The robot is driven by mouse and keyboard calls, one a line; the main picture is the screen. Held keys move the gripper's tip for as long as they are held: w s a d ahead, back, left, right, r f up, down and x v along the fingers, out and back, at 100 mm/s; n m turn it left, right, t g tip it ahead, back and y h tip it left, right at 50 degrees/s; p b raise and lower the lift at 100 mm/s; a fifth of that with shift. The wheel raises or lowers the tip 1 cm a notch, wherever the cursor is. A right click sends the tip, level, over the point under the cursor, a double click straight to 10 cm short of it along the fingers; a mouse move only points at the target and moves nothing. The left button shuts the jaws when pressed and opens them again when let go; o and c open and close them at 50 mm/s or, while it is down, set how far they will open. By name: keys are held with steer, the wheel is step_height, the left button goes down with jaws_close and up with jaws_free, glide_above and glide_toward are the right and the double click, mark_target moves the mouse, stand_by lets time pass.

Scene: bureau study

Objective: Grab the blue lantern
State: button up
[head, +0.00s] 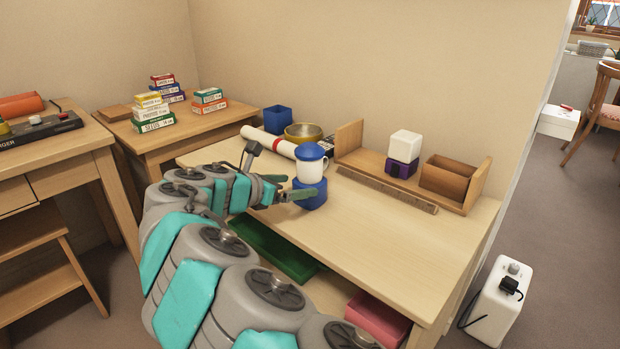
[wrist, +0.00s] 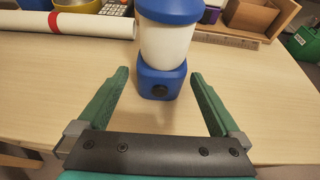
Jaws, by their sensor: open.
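The blue lantern (head: 311,165) stands upright on the wooden desk (head: 370,240), near its left part. It has a blue base, a white middle and a blue top. In the wrist view the lantern (wrist: 165,45) is straight ahead, its blue base with a dark round knob facing me. My gripper (head: 292,188) is at the lantern's base in the head view. In the wrist view my gripper (wrist: 160,82) is open, with one green finger on each side of the base. Gaps show between the fingers and the lantern. The top of the lantern is cut off in the wrist view.
A rolled white paper with a red band (head: 270,140) lies behind and left of the lantern. A ruler (head: 388,190) and wooden organizer (head: 405,175) are right. The desk front right is clear.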

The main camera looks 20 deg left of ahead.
mark_target(299, 185)
steer(key=x, duration=0.4)
steer(key=shift+s, duration=0.1)
steer(key=shift+x, duration=2.7)
steer(key=shift+s, duration=0.1)
steer(key=shift+c, duration=0.2)
steer(key=c, duration=1.5)
steer(key=shift+o, duration=0.2)
